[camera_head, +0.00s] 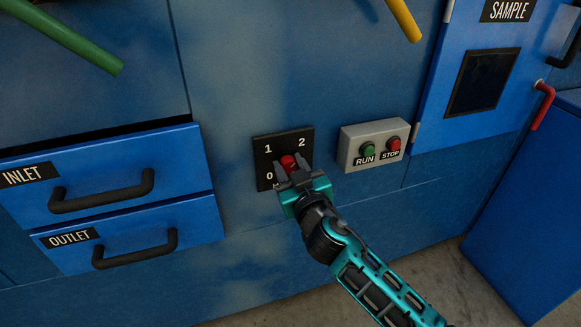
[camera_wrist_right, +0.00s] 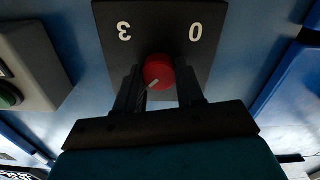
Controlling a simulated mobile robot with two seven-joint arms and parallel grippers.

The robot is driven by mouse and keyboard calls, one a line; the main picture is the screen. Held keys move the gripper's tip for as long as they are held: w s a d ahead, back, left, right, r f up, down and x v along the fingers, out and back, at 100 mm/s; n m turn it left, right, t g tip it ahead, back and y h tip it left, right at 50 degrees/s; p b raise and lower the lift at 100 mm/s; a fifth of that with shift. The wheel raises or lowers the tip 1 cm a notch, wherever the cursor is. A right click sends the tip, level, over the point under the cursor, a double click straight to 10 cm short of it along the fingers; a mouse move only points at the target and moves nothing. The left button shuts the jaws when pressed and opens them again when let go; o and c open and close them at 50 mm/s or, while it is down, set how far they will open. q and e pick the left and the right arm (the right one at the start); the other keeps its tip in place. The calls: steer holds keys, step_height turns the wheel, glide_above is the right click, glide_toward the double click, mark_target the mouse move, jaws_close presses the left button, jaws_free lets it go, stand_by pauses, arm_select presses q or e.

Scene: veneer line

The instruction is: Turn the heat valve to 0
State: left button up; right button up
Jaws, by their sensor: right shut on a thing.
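The heat valve is a red knob (camera_head: 289,162) on a black dial plate (camera_head: 262,150) marked 1 and 2 on top and 0 at lower left. In the right wrist view, which is upside down, the knob (camera_wrist_right: 157,70) sits below the 3 and 0. Its white mark points down-left there, away from the 0, toward the side where the head view shows the 2. My right gripper (camera_head: 294,174) is shut on the knob, one finger on each side, also in the right wrist view (camera_wrist_right: 160,92). My left gripper is not in view.
A grey box with green RUN and red STOP buttons (camera_head: 374,144) is just right of the dial. INLET (camera_head: 100,165) and OUTLET (camera_head: 150,232) drawers with black handles are at left; the INLET drawer stands out. Green (camera_head: 70,38) and yellow (camera_head: 404,19) bars hang above.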

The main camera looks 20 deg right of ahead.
steer(key=shift+c, duration=1.4)
steer(key=shift+n, duration=0.3)
